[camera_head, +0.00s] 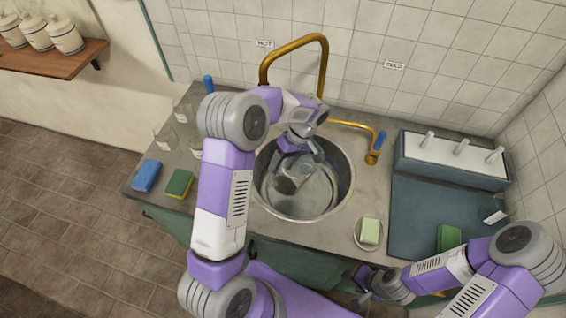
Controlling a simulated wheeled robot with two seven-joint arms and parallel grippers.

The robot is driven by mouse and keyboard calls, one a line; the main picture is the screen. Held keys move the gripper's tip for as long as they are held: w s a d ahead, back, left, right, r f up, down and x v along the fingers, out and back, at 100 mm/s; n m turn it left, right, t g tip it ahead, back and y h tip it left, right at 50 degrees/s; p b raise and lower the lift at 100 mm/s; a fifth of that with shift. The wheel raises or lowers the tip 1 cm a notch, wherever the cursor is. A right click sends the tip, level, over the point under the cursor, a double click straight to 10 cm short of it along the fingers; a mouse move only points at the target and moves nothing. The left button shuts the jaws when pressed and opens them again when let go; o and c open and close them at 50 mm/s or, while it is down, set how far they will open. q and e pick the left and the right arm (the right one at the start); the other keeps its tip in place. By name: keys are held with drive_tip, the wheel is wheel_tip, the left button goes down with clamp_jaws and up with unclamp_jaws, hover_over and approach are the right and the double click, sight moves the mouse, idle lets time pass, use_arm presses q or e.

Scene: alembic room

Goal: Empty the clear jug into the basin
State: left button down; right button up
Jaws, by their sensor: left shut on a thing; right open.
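The round metal basin (346,188) is set in the grey counter below the brass tap. My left arm reaches across it from the left. My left gripper (303,148) is over the basin and shut on the clear jug (286,183). The jug looks tilted inside the basin's outline. Its see-through walls blend with the metal, so I cannot tell whether liquid is in it or whether it touches the basin. My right gripper (364,286) is open and empty, low at the counter's front edge.
The brass tap (325,62) arches behind the basin. Glass vessels (166,137), a blue sponge (147,175) and a green-yellow sponge (179,184) stand or lie left. Soap on a dish (370,231) is right of the basin, before a blue-grey drainer (425,215).

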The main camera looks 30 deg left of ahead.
use_arm(q)
drive_tip(key=shift+r, duration=0.1)
drive_tip(key=t+h+b, duration=0.1)
drive_tip(key=t+b, duration=0.2)
drive_tip(key=b, duration=0.1)
drive_tip(key=shift+h, duration=0.4)
drive_tip(key=shift+w+r+t+h+b, duration=0.1)
drive_tip(key=shift+r+t+h+b, duration=0.25)
drive_tip(key=shift+t+b, duration=0.6)
drive_tip(key=r+p, duration=0.1)
drive_tip(key=a+r+p, duration=0.1)
drive_tip(key=r, duration=0.1)
drive_tip(key=s+a+r+p, duration=0.1)
drive_tip(key=r, duration=0.1)
drive_tip(key=shift+s+a+p, duration=0.1)
drive_tip(key=shift+a+p, duration=0.05)
drive_tip(key=shift+p, duration=0.2)
drive_tip(key=shift+g, duration=0.25)
